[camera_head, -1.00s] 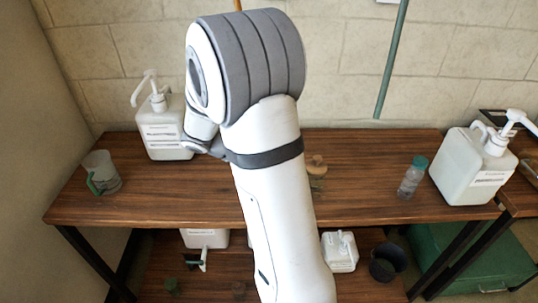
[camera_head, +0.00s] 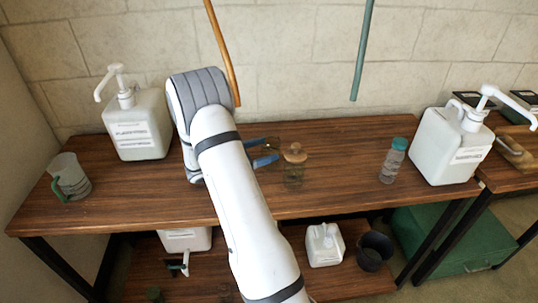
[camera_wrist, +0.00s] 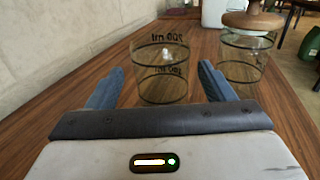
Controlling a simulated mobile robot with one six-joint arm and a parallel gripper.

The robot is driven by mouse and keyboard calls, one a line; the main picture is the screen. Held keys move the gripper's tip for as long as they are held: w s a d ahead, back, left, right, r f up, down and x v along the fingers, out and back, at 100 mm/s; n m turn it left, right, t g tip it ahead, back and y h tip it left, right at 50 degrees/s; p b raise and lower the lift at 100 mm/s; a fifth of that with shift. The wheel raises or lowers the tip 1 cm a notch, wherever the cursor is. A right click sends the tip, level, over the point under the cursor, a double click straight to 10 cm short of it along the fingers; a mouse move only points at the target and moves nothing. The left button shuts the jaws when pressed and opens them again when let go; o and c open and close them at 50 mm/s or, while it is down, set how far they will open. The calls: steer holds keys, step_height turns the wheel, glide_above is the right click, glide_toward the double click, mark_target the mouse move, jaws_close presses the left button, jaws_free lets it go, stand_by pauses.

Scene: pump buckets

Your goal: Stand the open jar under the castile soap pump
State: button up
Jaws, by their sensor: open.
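The open jar (camera_wrist: 161,75) is clear glass with dark rings and volume marks, standing upright on the tabletop. My gripper (camera_wrist: 160,68) is open, with one blue finger on each side of the jar, not closed on it. In the head view my gripper (camera_head: 269,151) is low over the middle of the table, and the jar (camera_head: 271,147) is small and partly hidden there. White pump jugs stand at the left (camera_head: 138,125) and right (camera_head: 448,148) of the tabletop. Their labels are too small to read, so I cannot tell which holds castile soap.
A jar with a wooden stopper (camera_head: 294,168) stands close right of the open jar. A teal-capped bottle (camera_head: 393,161) and a green-handled jug (camera_head: 70,178) are also on the table (camera_head: 340,190). More pump jugs (camera_head: 325,245) and a dark bucket (camera_head: 374,251) are below.

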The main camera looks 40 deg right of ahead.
steer(key=shift+x, duration=1.3)
steer(key=shift+c, duration=0.5)
steer(key=c, duration=1.3)
steer(key=shift+o, duration=0.2)
